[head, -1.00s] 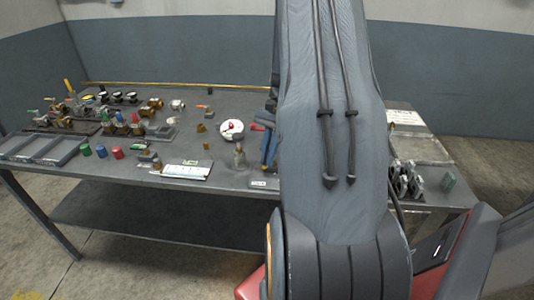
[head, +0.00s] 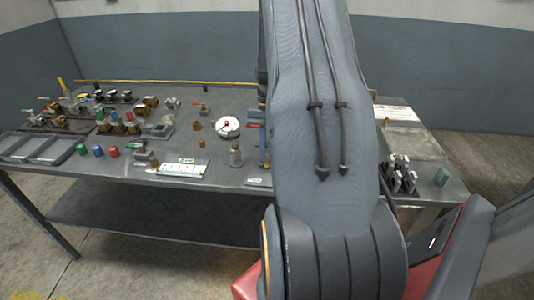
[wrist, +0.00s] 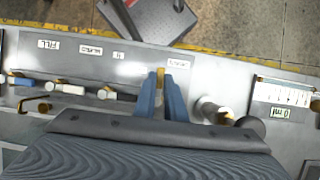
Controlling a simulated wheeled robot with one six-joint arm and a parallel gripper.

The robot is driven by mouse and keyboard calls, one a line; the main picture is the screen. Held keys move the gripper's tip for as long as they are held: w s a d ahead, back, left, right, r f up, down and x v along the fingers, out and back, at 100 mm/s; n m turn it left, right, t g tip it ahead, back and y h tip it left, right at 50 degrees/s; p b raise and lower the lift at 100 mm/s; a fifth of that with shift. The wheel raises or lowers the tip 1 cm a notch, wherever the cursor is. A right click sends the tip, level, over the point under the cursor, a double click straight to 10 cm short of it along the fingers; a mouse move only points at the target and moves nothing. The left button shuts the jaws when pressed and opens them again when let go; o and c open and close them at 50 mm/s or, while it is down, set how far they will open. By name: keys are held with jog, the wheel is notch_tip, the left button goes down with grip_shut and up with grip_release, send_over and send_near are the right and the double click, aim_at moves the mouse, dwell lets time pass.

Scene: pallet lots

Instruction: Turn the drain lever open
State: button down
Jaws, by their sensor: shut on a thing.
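My gripper (wrist: 160,95) shows in the wrist view as two blue fingers, close together over the panel. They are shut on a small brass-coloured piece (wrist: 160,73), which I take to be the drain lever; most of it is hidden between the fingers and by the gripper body. A white label, apparently the drain label (wrist: 178,61), is just beyond the fingers. The FILL label (wrist: 48,44) and BLEED label (wrist: 90,50) are to the left. The lever's angle cannot be told. In the head view my arm hides most of this area.
In the wrist view, white-handled levers (wrist: 65,88) lie left of my gripper, and a pale cylinder (wrist: 214,110) stands close on the right. In the head view, several valves and a white dial (head: 227,127) crowd the table.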

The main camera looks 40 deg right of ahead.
jog(key=c, duration=1.8)
grip_release()
jog(key=b+v, duration=0.2)
jog(key=v, duration=0.6)
jog(key=shift+b, duration=0.3)
jog(key=shift+f, duration=0.1)
jog(key=w+a+n+t+h, duration=0.15)
jog(key=a+n, duration=0.25)
jog(key=a, duration=1.2)
jog(key=s+a+n+t, duration=0.1)
jog(key=s+a+n, duration=0.1)
jog(key=a, duration=0.3)
jog(key=s+a+f+n+t+h+b, duration=0.1)
jog(key=s+a+n, duration=0.1)
jog(key=a, duration=0.3)
jog(key=s+a+n+t+h, duration=0.1)
jog(key=s+a, duration=0.3)
jog(key=a, duration=0.1)
jog(key=shift+a+f+n+b, duration=0.2)
jog(key=shift+a+n+b, duration=0.1)
jog(key=shift+n, duration=0.1)
